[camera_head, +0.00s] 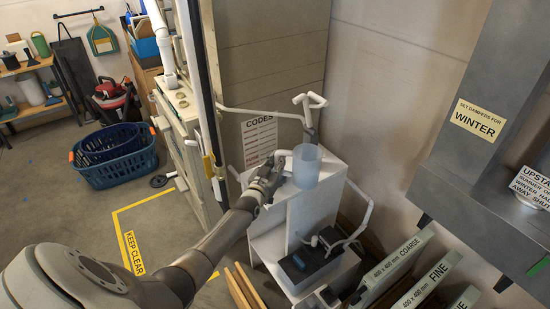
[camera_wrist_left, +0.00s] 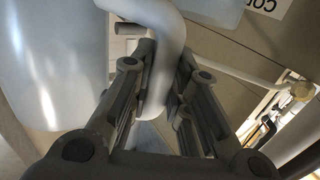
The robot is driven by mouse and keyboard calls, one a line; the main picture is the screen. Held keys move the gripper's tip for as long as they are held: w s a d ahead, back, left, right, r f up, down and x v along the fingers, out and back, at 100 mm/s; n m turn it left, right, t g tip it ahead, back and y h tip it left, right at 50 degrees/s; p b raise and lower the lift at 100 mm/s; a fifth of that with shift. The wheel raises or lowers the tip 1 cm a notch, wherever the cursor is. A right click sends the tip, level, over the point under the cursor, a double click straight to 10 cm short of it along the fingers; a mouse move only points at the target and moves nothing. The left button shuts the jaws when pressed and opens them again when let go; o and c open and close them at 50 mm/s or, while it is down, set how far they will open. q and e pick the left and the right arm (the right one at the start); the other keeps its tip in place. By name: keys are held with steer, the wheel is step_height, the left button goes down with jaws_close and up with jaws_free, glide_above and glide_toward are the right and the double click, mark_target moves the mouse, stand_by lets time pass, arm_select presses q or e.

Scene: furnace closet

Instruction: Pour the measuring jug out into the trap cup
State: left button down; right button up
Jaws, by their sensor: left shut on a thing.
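The measuring jug (camera_head: 307,168) is a translucent bluish vessel in the head view, over the top of a white cabinet. It looks upright; I cannot tell whether its base touches the cabinet. My left gripper (camera_head: 269,178) is at its left side, shut on its pale handle. In the left wrist view the curved white handle (camera_wrist_left: 172,40) of the measuring jug passes between the fingers of my left gripper (camera_wrist_left: 163,105). I cannot make out the trap cup with certainty among the white pipes. My right gripper is not in view.
The white cabinet (camera_head: 327,185) has a dark box (camera_head: 308,262) with tubing lower down. A white branched pipe (camera_head: 309,101) rises behind the jug. Filter boxes (camera_head: 395,268) stand to the right below a grey duct (camera_head: 475,110). Blue baskets (camera_head: 118,165) sit on the floor at left.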

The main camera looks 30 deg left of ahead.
arm_select(q)
steer(key=shift+a+n, duration=0.1)
steer(key=shift+n, duration=0.2)
steer(key=shift+a+f+n+g, duration=0.2)
steer(key=shift+a+n+g, duration=0.1)
steer(key=shift+n, duration=0.3)
steer(key=n, duration=0.2)
steer(key=n+g+h+p, duration=0.1)
steer(key=n, duration=0.1)
steer(key=a+r+n+p, duration=0.1)
steer(key=n, duration=0.1)
steer(key=shift+a+g+h, duration=0.1)
steer(key=shift+g+h, duration=0.2)
steer(key=shift+h, duration=0.1)
steer(key=shift+d+f+n+h, duration=0.4)
steer(key=shift+d+f+n, duration=0.1)
steer(key=shift+f+n, duration=0.15)
stand_by(0.5)
steer(key=shift+d+r+n+g+h+p, duration=0.3)
steer(key=shift+d+n+p, duration=0.1)
steer(key=shift+n+p, duration=0.35)
stand_by(0.4)
steer(key=shift+s+d+f+n+h, duration=0.1)
steer(key=shift+d+f+n+h, duration=0.3)
steer(key=shift+f+n, duration=0.15)
stand_by(0.5)
